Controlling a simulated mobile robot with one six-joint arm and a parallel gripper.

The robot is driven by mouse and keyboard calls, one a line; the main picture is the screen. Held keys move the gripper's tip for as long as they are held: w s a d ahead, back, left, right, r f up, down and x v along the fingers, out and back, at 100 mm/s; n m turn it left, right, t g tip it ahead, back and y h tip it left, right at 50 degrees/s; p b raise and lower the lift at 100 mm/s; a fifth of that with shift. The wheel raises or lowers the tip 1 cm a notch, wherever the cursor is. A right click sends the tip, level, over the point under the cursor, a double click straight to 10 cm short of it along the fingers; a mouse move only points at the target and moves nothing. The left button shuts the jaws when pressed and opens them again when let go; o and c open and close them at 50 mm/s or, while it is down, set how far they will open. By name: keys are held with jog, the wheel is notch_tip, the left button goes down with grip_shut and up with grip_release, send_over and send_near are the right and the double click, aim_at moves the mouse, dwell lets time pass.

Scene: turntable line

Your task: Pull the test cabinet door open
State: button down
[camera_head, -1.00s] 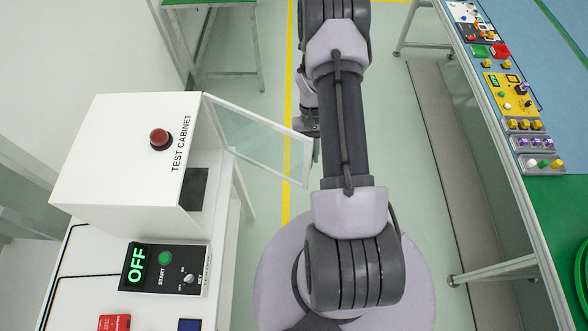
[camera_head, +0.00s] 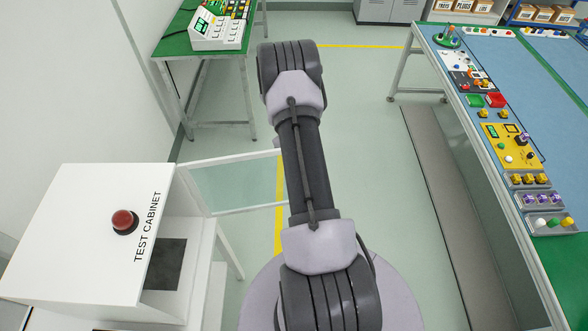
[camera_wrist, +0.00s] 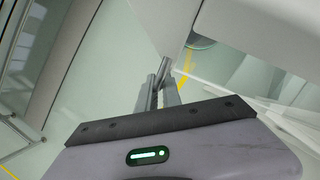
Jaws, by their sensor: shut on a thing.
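The white test cabinet (camera_head: 82,205) stands at left in the head view, a red button on its top. Its clear door (camera_head: 238,186), with a white frame, stands swung out from the cabinet's far side toward my arm. The dark opening inside shows. My gripper is mostly hidden behind my arm in the head view. In the wrist view my gripper (camera_wrist: 158,92) is shut on a thin grey upright bar (camera_wrist: 163,68), which looks like the door's handle. How the bar joins the door is hard to see.
A workbench (camera_head: 540,160) with several parts runs along the right. A green-topped table (camera_head: 172,70) with a panel stands at back left. Grey cabinets (camera_head: 385,12) stand at the back. The floor (camera_head: 365,140) between arm and workbench is clear.

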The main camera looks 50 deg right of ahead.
jog(key=shift+w+d, duration=0.25)
jog(key=shift+w, duration=0.05)
jog(key=c, duration=1.8)
grip_release()
jog(key=a+p+v, duration=0.1)
jog(key=v, duration=1.6)
jog(key=shift+d+r+p, duration=0.25)
jog(key=shift+d+p, duration=0.15)
